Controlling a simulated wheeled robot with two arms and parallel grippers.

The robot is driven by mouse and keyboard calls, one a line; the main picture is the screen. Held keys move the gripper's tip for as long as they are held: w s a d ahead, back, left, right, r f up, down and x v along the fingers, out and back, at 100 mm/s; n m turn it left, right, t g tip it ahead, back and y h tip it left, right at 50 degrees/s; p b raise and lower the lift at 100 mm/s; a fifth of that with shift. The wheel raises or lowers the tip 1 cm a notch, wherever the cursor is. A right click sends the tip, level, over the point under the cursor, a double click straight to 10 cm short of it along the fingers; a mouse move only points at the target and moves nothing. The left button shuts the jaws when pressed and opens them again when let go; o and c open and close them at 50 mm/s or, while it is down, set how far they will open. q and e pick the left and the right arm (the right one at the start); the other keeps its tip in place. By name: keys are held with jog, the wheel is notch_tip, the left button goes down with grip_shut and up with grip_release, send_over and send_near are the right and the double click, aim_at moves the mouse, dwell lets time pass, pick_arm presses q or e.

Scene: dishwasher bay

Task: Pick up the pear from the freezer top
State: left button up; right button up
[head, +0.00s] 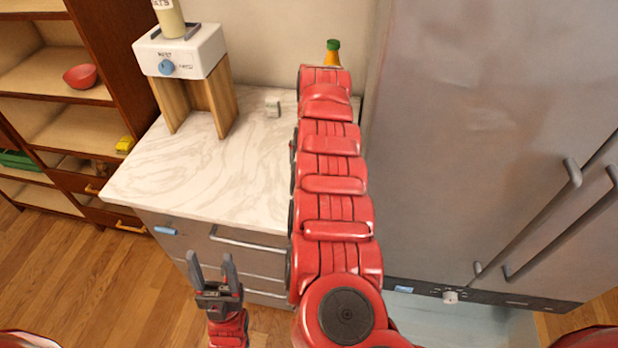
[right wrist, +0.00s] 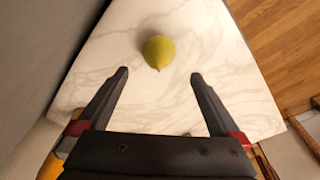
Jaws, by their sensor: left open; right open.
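A yellow-green pear (right wrist: 159,51) rests on the white marble-patterned top (right wrist: 215,40) in the right wrist view. My right gripper (right wrist: 160,76) is open above that top. The pear shows between the lines of its fingers, just beyond the fingertips, and no touch shows. In the head view my red right arm reaches forward over the marble-patterned top (head: 190,178) and hides its gripper; the pear does not show there. My left gripper (head: 210,262) is open and empty, low in front of the drawer fronts.
A white dispenser (head: 180,52) on wooden legs stands at the top's back left. A grey fridge (head: 470,130) borders the right, wooden shelves (head: 55,75) the left.

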jog(key=f, duration=0.2)
jog(key=f+p, duration=0.1)
jog(key=f, duration=0.1)
jog(key=w+f+p, duration=0.1)
jog(key=f, duration=0.1)
jog(key=shift+f, duration=0.25)
jog(key=shift+a+f, duration=0.1)
jog(key=shift+f, duration=0.3)
jog(key=f, duration=0.1)
jog(key=f+p, duration=0.1)
jog(key=f, duration=0.1)
jog(key=shift+w+f+p, duration=0.2)
jog(key=shift+f+p, duration=0.05)
jog(key=shift+p, duration=0.05)
jog(key=shift+w+a+f, duration=0.1)
jog(key=shift+a+f, duration=0.1)
jog(key=shift+f, duration=0.45)
jog(key=c, duration=1.4)
